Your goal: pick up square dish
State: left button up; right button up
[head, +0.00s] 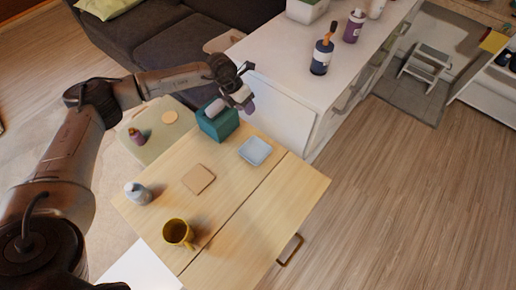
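The square dish (255,151) is pale blue and shallow. It lies flat on the light wooden table (225,178), toward its far right side, in the head view. My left gripper (246,82) is above and beyond the dish, close to the teal box and the white cabinet, and apart from the dish. Its fingers are small and partly hidden, so I cannot tell whether they are open. A greyish-purple shape shows just below the hand, and I cannot tell what it is. My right gripper is out of view.
A teal box (217,125) stands left of the dish. A square tan coaster (198,179), a yellow mug (178,233) and a pale bottle (136,193) are also on the table. A white cabinet (290,62) with bottles rises behind. The table's right part is clear.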

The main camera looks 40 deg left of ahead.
pick_arm(q)
jog(key=s+g, duration=0.2)
jog(key=s, duration=0.1)
jog(key=y+b, duration=0.1)
jog(key=b, duration=0.2)
send_over(246, 140)
jog(key=s, duration=0.1)
jog(key=shift+n, duration=0.3)
notch_tip(246, 140, down, 9)
jog(key=shift+a+f, duration=0.1)
jog(key=x, duration=0.1)
jog(key=b+x, duration=0.1)
jog(key=x, duration=0.1)
jog(key=b+x, duration=0.1)
jog(key=x, duration=0.1)
jog(key=shift+s+d, duration=0.2)
jog(key=shift+d, duration=0.05)
grip_shut()
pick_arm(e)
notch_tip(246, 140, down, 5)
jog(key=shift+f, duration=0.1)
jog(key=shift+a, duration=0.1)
